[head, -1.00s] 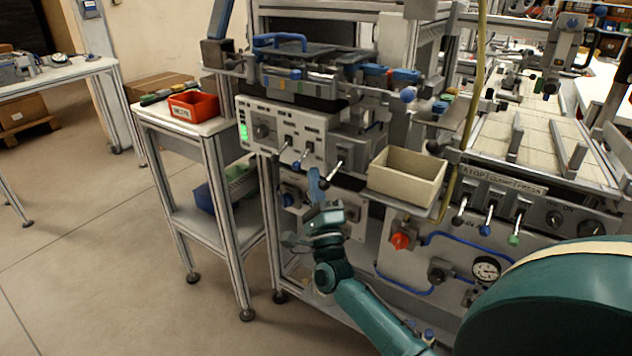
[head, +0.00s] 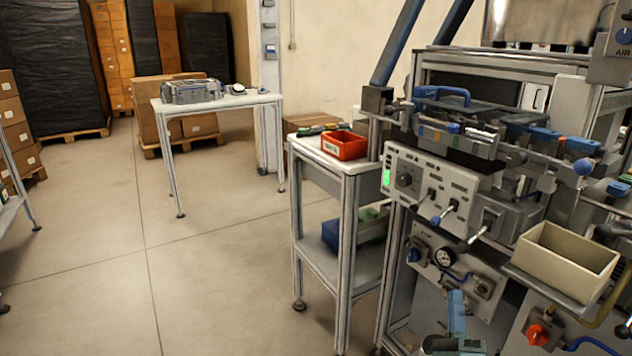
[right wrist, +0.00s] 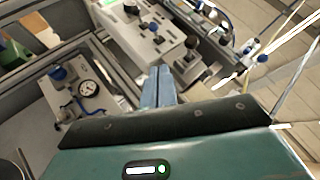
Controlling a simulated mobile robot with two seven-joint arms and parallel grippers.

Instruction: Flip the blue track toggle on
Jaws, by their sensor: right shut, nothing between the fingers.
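The blue-tipped toggle (head: 437,219) is the middle of three levers on the white control panel (head: 400,160) in the head view. Its lever slants down and out from the panel, tip low. A black-tipped lever stands to its left and a dark-tipped one to its right. My right gripper (head: 456,296) is below the toggle at the bottom edge, apart from it, its blue-grey fingers shut and empty. In the right wrist view the shut fingers (right wrist: 158,76) point toward the panel, with the blue-tipped lever (right wrist: 158,40) just beyond them. My left gripper is not in view.
A cream bin (head: 565,262) stands right of the panel. A lower panel with a gauge (head: 445,257) and a blue knob (head: 413,255) sits beneath. A side table (head: 300,142) holds a red bin (head: 345,146). The floor on the left is open.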

